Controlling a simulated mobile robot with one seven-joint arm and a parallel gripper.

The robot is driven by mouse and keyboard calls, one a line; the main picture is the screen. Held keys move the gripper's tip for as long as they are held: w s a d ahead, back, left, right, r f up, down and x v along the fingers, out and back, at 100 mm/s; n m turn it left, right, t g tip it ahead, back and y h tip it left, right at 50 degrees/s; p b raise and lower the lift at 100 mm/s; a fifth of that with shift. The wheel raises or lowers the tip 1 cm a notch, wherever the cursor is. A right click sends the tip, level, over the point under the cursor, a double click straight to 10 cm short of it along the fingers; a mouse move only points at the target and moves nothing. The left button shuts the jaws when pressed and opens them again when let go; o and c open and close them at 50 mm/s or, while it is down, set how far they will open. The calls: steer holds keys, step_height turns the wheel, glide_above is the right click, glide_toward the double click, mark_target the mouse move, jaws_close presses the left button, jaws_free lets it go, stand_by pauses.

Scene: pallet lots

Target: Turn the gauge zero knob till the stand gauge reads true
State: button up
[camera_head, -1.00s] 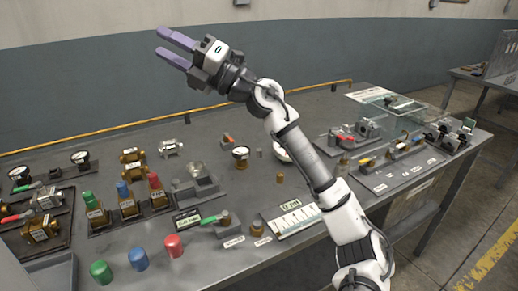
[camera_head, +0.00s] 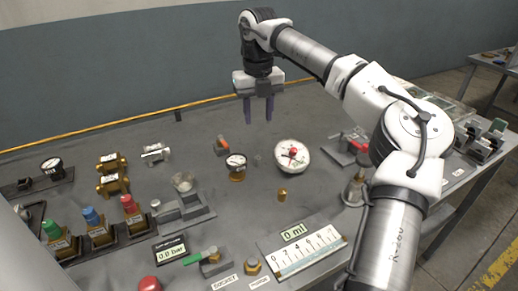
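My gripper (camera_head: 258,110) points down above the back of the table, with its two purple fingers apart and nothing between them. A large white round dial (camera_head: 292,167) with a red piece (camera_head: 293,152) at its middle sits on the table, below and right of my gripper. A small white-faced gauge (camera_head: 236,161) stands on a brass base, below and slightly left of my gripper. I cannot tell which of these is the stand gauge. Their readings are too small to make out. No part is clearly marked as the zero knob.
A display reading 0.0 bar (camera_head: 171,249), a green-handled valve (camera_head: 203,256) and a scale panel marked 0 ml (camera_head: 306,250) lie at the front. Brass valves with coloured caps (camera_head: 92,219) stand left. A small brass piece (camera_head: 282,195) stands in front of the large dial.

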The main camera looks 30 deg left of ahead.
mark_target(258, 157)
step_height(258, 157, down, 14)
steer(key=shift+s+r+p, duration=0.15)
steer(key=shift+r+p, duration=0.1)
steer(key=shift+p, duration=0.5)
steer(key=shift+c, duration=0.2)
